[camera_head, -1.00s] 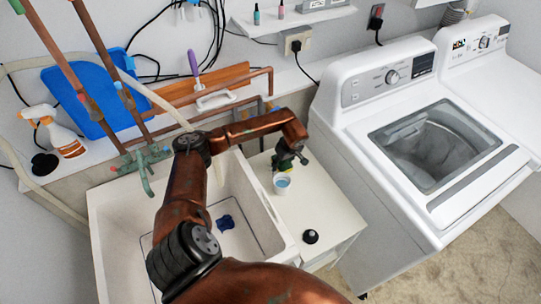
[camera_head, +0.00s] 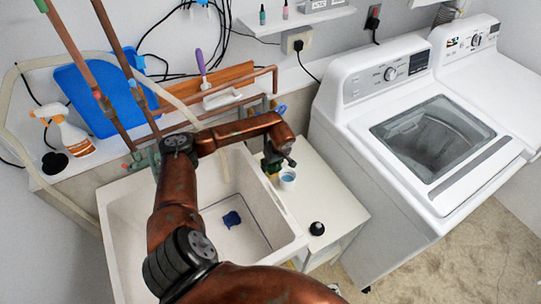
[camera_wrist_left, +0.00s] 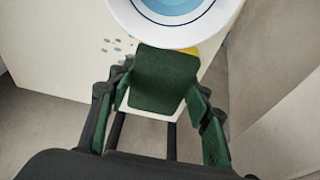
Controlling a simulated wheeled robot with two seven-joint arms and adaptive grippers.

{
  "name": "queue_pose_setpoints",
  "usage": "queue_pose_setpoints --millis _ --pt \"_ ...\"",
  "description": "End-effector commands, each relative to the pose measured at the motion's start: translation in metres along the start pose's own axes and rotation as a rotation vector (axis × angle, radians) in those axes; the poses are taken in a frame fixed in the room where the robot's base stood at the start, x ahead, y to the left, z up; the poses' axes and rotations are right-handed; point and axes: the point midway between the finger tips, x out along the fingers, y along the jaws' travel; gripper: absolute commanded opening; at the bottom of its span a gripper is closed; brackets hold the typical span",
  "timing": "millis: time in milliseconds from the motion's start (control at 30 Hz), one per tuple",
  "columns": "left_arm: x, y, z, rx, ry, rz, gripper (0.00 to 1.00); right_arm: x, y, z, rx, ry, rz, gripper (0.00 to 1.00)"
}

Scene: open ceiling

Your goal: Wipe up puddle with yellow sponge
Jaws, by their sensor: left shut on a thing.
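My left gripper (camera_head: 271,166) is at the back of the white counter, just left of and behind a small white cup (camera_head: 288,180) with blue inside. In the left wrist view the gripper (camera_wrist_left: 160,90) is shut on the sponge, whose dark green face (camera_wrist_left: 165,80) fills the space between the fingers. A yellow edge of the sponge (camera_wrist_left: 210,46) shows behind it, near the cup's rim (camera_wrist_left: 180,40). Several small grey spots (camera_wrist_left: 118,45) show on the white surface there; I cannot tell whether they are water. No clear puddle shows. My right gripper is not in view.
A white sink (camera_head: 285,222) with a dark blue cloth-like thing (camera_head: 232,219) inside lies left of the counter. A black round object (camera_head: 317,229) stands at the counter's front. A white washer (camera_head: 400,180) stands to the right. Copper pipes (camera_head: 240,104) run behind the counter.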

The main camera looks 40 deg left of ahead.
Motion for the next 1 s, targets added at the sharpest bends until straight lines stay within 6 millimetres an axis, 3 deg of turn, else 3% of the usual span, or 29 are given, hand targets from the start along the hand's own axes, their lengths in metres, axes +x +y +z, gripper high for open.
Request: queue_pose_setpoints --millis 33,600,1000 --pt "-0.020 0.002 -0.009 -0.003 0.006 0.009 0.23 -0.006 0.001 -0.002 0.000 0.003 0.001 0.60" --pt "-0.066 -0.008 -0.026 -0.017 0.003 0.004 0.23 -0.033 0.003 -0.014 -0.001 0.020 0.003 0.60" --pt "-0.072 -0.010 -0.028 -0.019 0.002 0.002 0.23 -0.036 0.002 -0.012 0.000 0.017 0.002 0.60"
